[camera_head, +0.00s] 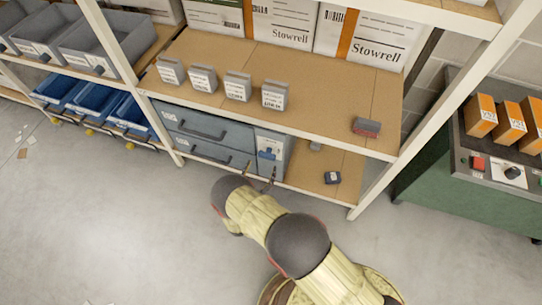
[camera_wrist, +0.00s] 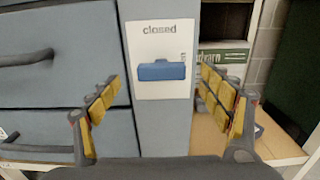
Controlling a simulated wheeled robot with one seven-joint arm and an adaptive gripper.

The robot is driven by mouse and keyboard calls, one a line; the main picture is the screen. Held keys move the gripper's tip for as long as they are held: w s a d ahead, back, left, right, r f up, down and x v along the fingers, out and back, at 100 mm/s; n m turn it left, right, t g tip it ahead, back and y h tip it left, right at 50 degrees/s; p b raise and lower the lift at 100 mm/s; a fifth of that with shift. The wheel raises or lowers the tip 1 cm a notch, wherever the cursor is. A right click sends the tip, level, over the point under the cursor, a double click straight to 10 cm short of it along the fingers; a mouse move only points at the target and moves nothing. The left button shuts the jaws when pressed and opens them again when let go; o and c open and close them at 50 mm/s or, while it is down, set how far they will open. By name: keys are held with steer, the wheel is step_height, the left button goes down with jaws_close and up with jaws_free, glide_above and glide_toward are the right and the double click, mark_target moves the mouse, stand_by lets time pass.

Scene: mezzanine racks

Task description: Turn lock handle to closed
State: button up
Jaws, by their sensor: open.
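The blue lock handle (camera_wrist: 161,71) is on a white label plate (camera_wrist: 160,90) with the word "closed" printed above it, on the side post of a blue-grey drawer cabinet (camera_head: 215,130). In the wrist view the handle's bar lies horizontally. In the head view the handle (camera_head: 268,154) also shows as a small blue patch on the cabinet's right end. My gripper (camera_wrist: 164,108) is open, its yellow-padded fingers left and right of the plate, with the handle ahead of and slightly above the gap. My gripper (camera_head: 260,175) is in front of the cabinet's lower right part in the head view.
The cabinet stands on the lower shelf, with a wooden shelf (camera_head: 300,95) above. A white rack post (camera_head: 385,185) rises to the right. A green machine (camera_head: 440,185) stands far right. The floor in front is mostly clear.

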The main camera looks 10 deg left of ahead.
mark_target(266, 157)
steer(key=w, duration=0.2)
steer(key=w+b, duration=0.1)
steer(key=w, duration=0.4)
steer(key=shift+w+d, duration=0.25)
steer(key=shift+d, duration=0.15)
steer(key=c, duration=1.2)
